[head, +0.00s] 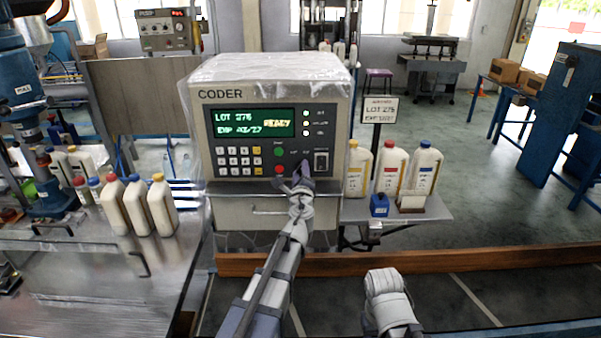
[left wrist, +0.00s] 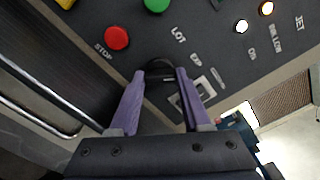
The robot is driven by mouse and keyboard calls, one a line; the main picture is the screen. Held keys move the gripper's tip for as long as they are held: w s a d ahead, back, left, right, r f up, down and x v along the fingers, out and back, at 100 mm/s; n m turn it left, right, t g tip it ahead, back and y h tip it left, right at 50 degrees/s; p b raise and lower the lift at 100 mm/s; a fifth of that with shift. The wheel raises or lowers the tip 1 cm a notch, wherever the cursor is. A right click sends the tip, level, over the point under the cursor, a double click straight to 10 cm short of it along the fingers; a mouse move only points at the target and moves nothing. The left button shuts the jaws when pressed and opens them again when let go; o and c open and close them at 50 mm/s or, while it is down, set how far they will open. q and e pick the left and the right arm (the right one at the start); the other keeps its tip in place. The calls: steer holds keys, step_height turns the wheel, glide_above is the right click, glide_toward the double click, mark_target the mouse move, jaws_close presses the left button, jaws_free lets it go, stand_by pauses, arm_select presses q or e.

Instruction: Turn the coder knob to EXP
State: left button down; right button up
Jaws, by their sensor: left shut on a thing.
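The coder (head: 268,150) is a beige box under clear plastic, with a dark front panel facing me. Its green display (head: 253,124) shows a LOT line, an EXP line and READY. The black coder knob (left wrist: 160,66) shows in the left wrist view below the LOT and EXP labels; in the head view my gripper hides it. My left gripper (head: 301,173) is at the panel's lower middle. Its purple fingers (left wrist: 160,76) are shut on the knob, one on each side. I cannot tell which label the knob points to. My right gripper is out of view.
A red STOP button (left wrist: 117,38) and a green button (left wrist: 157,4) are close to the knob. A keypad (head: 238,160) is left of them. Several bottles (head: 391,167) stand on the right shelf, others (head: 138,206) on the left table. A wooden rail (head: 470,258) runs in front.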

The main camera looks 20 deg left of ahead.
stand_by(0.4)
arm_select(q)
steer(key=shift+c, duration=1.8)
jaws_free()
steer(key=shift+s, duration=0.1)
steer(key=v, duration=0.7)
steer(key=shift+s, duration=0.3)
steer(key=shift+d, duration=0.15)
